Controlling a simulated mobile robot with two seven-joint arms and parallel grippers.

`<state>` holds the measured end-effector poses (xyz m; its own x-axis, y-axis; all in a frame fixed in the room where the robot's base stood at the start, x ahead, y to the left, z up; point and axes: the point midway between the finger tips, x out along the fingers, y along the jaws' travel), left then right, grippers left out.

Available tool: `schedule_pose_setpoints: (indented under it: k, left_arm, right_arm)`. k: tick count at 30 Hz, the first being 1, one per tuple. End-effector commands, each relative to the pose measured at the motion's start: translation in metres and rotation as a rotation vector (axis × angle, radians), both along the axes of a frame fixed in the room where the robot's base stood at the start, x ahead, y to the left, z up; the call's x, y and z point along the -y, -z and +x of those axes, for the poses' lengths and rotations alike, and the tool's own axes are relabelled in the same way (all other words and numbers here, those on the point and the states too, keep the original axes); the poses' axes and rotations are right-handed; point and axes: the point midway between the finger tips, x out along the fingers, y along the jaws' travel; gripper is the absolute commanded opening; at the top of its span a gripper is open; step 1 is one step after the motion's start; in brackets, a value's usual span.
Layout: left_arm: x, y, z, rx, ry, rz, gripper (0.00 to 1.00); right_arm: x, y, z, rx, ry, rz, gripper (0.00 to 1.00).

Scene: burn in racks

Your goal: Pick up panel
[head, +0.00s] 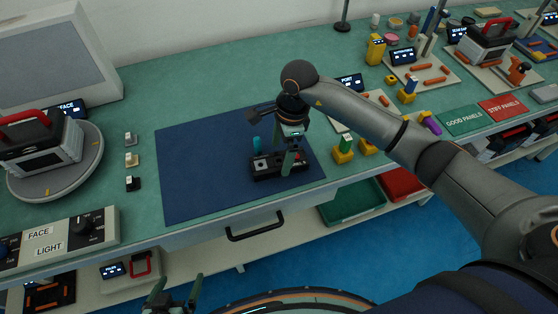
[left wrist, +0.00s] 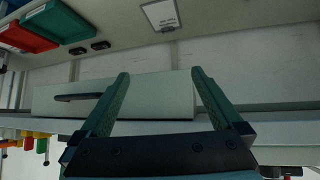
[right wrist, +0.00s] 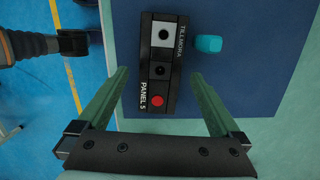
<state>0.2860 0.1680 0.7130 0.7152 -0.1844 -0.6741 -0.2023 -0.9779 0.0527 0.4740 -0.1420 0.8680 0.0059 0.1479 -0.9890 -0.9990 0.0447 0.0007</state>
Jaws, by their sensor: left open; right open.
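The panel (head: 264,174) is a small black block lying on the dark blue mat. In the right wrist view the panel (right wrist: 158,64) shows a white square with a dark knob, a dark round part, a red button and the label PANEL 5. My right gripper (right wrist: 158,75) is open above it, one finger on each side of the panel's width. In the head view my right gripper (head: 288,160) partly covers the panel; contact cannot be told. My left gripper (head: 178,288) is open and empty, low in front of the bench. The left wrist view shows its open fingers (left wrist: 158,75) before a drawer front.
A cyan piece (right wrist: 208,44) stands beside the panel. The mat (head: 190,185) is otherwise clear. A turntable (head: 75,185) with a device stands left, and a FACE/LIGHT box (head: 60,238) front left. Yellow fixtures (head: 343,156) stand right. A drawer handle (head: 254,232) projects below the bench edge.

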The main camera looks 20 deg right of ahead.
Motion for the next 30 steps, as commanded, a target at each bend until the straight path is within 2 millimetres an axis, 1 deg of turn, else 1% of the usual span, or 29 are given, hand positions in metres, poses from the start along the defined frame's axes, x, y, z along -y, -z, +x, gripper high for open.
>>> schedule_pose_setpoints:
  k: [1, 3, 5, 12, 14, 30]
  left_arm:
    - [0.0, -0.002, 0.0, 0.0, 0.0, 0.0, 1.0]
    - [0.0, -0.002, 0.0, 0.0, 0.0, 0.0, 1.0]
    - [0.0, -0.002, 0.0, 0.0, 0.0, 0.0, 1.0]
    - [0.0, -0.002, 0.0, 0.0, 0.0, 0.0, 1.0]
    - [0.0, -0.002, 0.0, 0.0, 0.0, 0.0, 1.0]
    - [0.0, -0.002, 0.0, 0.0, 0.001, 0.001, 1.0]
  right_arm:
    - [-0.002, 0.007, -0.001, -0.004, -0.001, 0.002, 1.0]
    - [-0.003, 0.015, 0.0, -0.002, 0.0, 0.001, 1.0]
    - [-0.003, 0.019, 0.0, -0.001, 0.0, 0.001, 1.0]
    - [-0.003, 0.021, 0.0, 0.001, -0.001, 0.001, 1.0]
    - [-0.003, 0.021, 0.0, 0.001, -0.001, 0.001, 0.94]
    - [-0.003, 0.021, 0.0, 0.001, -0.001, 0.001, 0.34]
